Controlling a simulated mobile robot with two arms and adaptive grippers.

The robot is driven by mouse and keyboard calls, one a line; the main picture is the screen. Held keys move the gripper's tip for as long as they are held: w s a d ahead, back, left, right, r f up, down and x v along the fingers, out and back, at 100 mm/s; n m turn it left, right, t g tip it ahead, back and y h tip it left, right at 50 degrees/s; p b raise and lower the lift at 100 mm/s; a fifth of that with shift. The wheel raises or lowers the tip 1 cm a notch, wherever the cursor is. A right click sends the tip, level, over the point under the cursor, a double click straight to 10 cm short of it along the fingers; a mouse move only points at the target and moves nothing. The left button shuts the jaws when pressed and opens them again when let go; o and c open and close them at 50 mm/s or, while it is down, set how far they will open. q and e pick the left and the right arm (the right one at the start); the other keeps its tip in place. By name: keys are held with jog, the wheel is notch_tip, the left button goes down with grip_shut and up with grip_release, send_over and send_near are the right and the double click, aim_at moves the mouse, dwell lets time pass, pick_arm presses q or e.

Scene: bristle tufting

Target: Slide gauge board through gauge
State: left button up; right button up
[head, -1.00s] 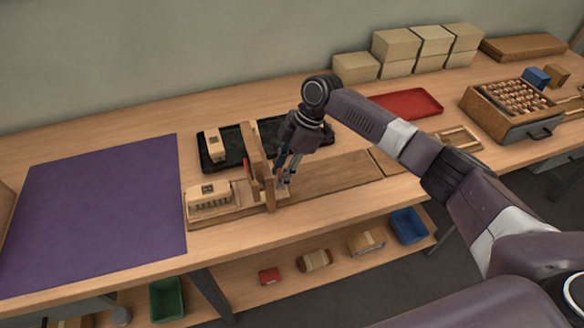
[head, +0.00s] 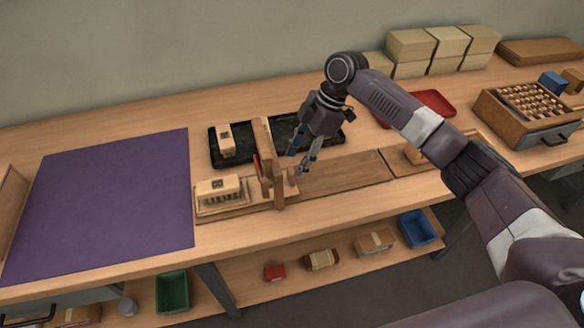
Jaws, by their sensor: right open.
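The gauge (head: 265,150) is an upright wooden frame with a red part on its left side. The gauge board (head: 235,209) is a flat wooden board on the left side of the gauge, and a pale brush block with dark bristles (head: 219,187) sits on it. A long wooden track (head: 345,173) runs to the right of the gauge. My right gripper (head: 299,165) is open and empty, just right of the gauge above the track. The board's right end near the gauge is partly hidden. My left gripper is not in view.
A black tray (head: 287,129) behind the gauge holds another brush block (head: 226,140). A purple mat (head: 105,205) lies at left. A red tray (head: 433,101), stacked pale boxes (head: 437,52) and a wooden case (head: 525,109) stand at right.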

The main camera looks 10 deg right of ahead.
jog(key=v, duration=0.7)
jog(key=shift+r, duration=0.1)
